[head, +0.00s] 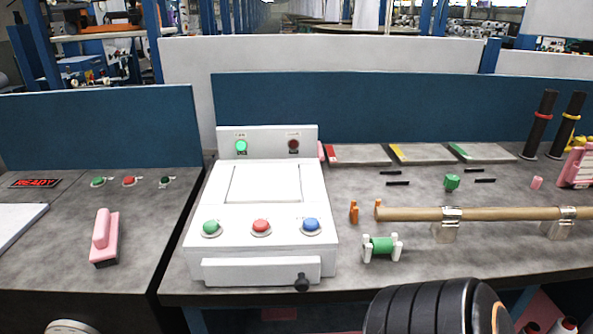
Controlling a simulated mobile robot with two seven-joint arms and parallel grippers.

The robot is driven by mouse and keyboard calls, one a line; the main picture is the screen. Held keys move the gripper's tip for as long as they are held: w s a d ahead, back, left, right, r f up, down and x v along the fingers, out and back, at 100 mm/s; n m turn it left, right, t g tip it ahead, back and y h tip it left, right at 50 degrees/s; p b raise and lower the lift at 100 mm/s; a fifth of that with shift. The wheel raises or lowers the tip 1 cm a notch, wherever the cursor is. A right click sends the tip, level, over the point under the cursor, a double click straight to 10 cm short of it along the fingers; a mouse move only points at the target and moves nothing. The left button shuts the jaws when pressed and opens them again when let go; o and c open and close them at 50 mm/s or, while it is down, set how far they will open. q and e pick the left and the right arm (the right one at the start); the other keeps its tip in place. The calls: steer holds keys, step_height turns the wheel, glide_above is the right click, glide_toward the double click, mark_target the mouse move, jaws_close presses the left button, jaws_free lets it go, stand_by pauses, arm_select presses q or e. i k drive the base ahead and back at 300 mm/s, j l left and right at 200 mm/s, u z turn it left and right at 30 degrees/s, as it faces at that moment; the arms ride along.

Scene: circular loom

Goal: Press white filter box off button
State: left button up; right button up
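The white filter box (215,255) stands on the grey bench in the middle of the head view. Its sloping front carries a green button (211,227), a red button (261,226) and a blue button (311,225) in a row. No readable label tells which one is off. On its upright back panel a green lamp (241,146) looks lit and a dark red lamp (293,146) looks unlit. Neither gripper is in view, and nothing touches the buttons.
A pink-handled brush (104,236) lies on the left bench near small buttons and a red READY sign (35,183). Right of the box are a green spool (382,246), orange pegs and a wooden rod (490,214) on clamps. A blue partition (400,110) stands behind.

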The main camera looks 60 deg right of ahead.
mark_target(259, 225)
steer(key=z, duration=1.5)
steer(key=i+j+z, duration=0.4)
steer(key=k+j, duration=0.1)
steer(key=j, duration=0.1)
